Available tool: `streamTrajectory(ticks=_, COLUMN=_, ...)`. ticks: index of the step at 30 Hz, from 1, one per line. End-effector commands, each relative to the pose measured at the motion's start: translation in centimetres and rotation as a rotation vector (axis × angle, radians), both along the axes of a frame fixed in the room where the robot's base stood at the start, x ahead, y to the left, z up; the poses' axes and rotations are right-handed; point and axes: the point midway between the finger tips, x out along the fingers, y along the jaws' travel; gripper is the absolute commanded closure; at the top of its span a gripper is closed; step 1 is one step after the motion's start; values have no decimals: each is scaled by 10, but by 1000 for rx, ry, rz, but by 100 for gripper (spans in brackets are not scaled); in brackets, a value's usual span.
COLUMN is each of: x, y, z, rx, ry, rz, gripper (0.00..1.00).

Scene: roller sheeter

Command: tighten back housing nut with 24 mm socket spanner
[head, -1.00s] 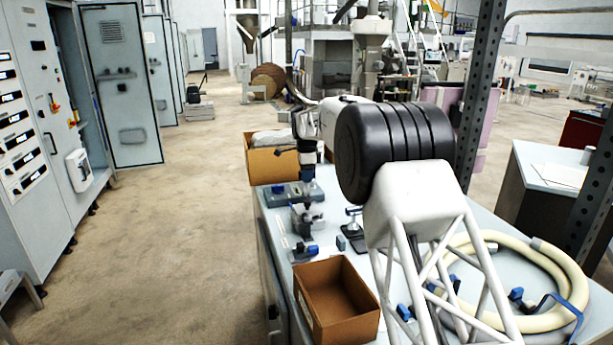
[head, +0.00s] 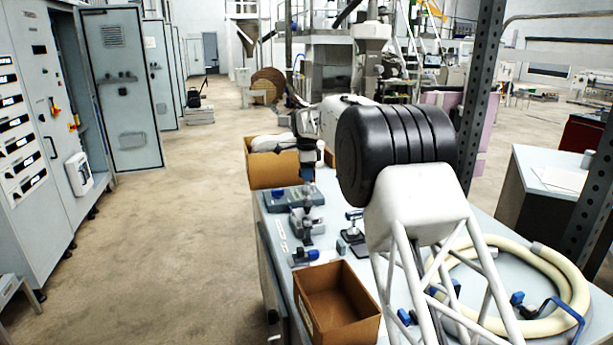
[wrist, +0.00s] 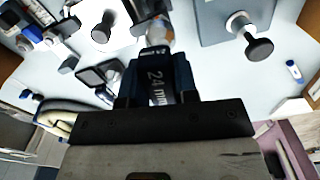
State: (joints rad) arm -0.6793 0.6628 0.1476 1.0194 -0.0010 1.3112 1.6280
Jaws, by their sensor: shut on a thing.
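My gripper (wrist: 157,68) is shut on the 24 mm socket spanner (wrist: 162,90), whose dark body reads "24 mm" in the wrist view. In the head view my gripper (head: 308,155) is above the far left of the bench, with the blue part of the spanner (head: 308,173) hanging below it. A grey clamped fixture (head: 304,222) stands nearer on the bench, and a blue-grey block (head: 285,198) lies behind it. In the wrist view a metal and orange part (wrist: 160,36) shows just beyond the spanner. I cannot tell whether they touch. I cannot make out the back housing nut.
An open empty cardboard box (head: 335,305) stands at the bench's near left. A black-based clamp (head: 353,235) stands right of the fixture. A coiled cream hose (head: 560,275) fills the right side. Cabinets (head: 120,90) line the left.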

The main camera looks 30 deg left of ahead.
Motion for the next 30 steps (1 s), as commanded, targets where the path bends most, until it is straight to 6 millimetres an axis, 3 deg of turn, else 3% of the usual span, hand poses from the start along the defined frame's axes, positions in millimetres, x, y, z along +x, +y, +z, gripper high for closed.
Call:
streamTrajectory(ticks=20, x=0, y=0, z=6, rx=0, ry=0, rz=0, gripper=100)
streamTrajectory(ticks=30, x=0, y=0, z=26, rx=1, ry=-1, rz=0, gripper=100)
